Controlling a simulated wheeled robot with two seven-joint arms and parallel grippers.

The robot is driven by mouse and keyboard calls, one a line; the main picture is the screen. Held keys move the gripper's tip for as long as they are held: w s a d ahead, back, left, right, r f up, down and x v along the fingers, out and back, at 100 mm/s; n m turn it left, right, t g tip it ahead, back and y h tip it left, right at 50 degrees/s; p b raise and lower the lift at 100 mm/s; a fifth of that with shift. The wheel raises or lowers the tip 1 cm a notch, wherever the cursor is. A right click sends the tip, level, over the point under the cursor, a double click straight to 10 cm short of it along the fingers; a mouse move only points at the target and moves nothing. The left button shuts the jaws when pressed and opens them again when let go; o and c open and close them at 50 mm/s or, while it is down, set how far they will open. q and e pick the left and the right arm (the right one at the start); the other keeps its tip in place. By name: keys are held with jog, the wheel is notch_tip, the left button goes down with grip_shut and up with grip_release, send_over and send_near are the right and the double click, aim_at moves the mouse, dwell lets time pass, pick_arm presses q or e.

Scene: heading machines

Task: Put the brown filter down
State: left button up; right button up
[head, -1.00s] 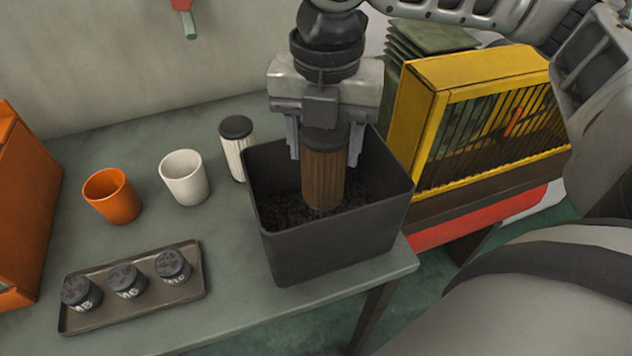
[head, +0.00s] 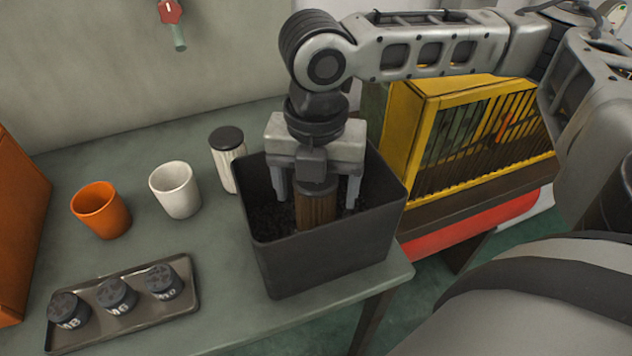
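The brown filter (head: 316,208) with a dark cap stands upright inside the dark grey bin (head: 325,264), among the dark loose material. Its lower end is hidden behind the bin's front wall. My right gripper (head: 316,200) points straight down into the bin. Its two fingers are spread either side of the filter, with a visible gap on each side, so it looks open. My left gripper is not in view.
A white filter with a black cap (head: 228,162) stands just left of the bin. A white cup (head: 175,190), an orange cup (head: 101,210) and a tray (head: 150,318) holding three dark-lidded jars are further left. A yellow barred cage (head: 405,130) stands right of the bin.

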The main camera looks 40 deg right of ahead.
notch_tip(320, 180, up, 12)
jog(key=shift+r+p, duration=0.2)
jog(key=shift+p, duration=0.6)
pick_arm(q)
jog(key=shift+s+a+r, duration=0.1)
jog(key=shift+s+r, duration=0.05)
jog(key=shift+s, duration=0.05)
